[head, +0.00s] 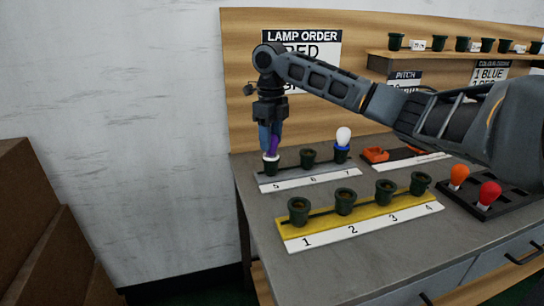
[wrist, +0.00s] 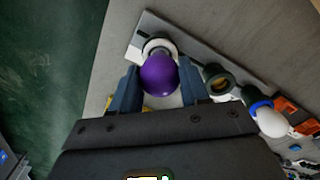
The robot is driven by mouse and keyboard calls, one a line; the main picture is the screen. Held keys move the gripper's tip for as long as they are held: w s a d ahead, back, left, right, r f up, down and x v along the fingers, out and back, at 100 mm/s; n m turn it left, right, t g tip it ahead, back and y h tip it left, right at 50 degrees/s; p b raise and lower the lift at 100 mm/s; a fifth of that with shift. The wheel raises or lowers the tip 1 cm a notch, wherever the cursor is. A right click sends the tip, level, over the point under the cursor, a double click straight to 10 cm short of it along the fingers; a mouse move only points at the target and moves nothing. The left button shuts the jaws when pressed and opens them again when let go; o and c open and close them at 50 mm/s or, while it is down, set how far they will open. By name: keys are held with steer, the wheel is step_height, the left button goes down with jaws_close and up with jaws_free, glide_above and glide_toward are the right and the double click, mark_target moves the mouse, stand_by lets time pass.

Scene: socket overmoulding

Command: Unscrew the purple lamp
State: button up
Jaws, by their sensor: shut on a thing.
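The purple lamp (wrist: 159,75) stands in the socket numbered 5 on the grey rail, with a white collar (wrist: 158,47) at its base. In the head view the lamp (head: 273,144) shows only partly between the fingers. My gripper (head: 271,141) points down over socket 5 from above and is shut on the purple lamp. In the wrist view its two blue-grey fingers (wrist: 159,88) lie on either side of the bulb. The lamp looks upright and at its socket; how far the thread is engaged is hidden.
Empty socket 6 (head: 308,157) is beside it, then a white lamp (head: 343,137) with a blue collar in socket 7. A yellow rail (head: 360,225) with several empty sockets lies in front. Orange (head: 459,174) and red (head: 489,193) lamps stand in a dark tray at right.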

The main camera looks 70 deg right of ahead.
steer(key=o, duration=1)
